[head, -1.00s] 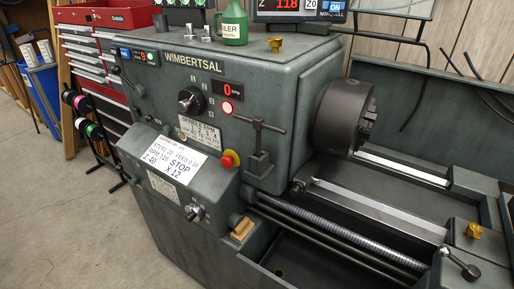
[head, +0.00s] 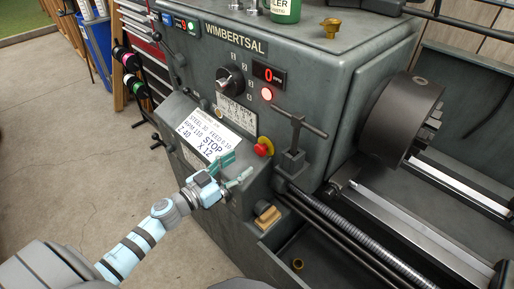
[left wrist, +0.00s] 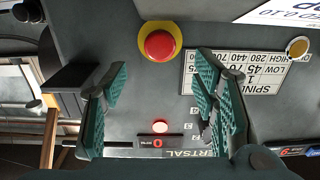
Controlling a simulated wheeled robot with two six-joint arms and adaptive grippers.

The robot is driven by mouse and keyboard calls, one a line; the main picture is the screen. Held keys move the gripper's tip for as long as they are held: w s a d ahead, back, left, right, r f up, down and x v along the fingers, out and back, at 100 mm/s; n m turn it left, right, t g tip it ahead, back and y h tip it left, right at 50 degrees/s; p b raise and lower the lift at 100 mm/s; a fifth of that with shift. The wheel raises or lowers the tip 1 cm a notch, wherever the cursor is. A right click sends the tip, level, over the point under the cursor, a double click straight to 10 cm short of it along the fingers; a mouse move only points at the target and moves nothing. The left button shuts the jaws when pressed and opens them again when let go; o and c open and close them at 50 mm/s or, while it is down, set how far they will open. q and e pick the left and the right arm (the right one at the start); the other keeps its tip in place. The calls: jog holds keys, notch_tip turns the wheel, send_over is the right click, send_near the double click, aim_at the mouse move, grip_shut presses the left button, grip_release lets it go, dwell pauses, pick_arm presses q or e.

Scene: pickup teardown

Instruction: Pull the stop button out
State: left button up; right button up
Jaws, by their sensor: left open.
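The red stop button (head: 264,147) with its yellow base sits on the front of the grey lathe headstock, below the lever. It also shows in the left wrist view as a red disc (left wrist: 160,45) on a yellow ring, above the space between the fingers. My left gripper (head: 237,170) is in front of the headstock, a little left of and below the button in the head view, and apart from it. Its teal fingers (left wrist: 160,95) are spread wide with nothing between them. My right gripper is in neither view.
A T-shaped lever (head: 297,130) stands right of the button. A white settings sheet (head: 208,134) lies on the sloped panel at left. The chuck (head: 405,115) and leadscrew (head: 350,240) are to the right. A wooden block (head: 267,214) sits below.

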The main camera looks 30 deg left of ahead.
aim_at(258, 151)
pick_arm(q)
jog(key=x, duration=0.8)
jog(key=shift+r, duration=0.1)
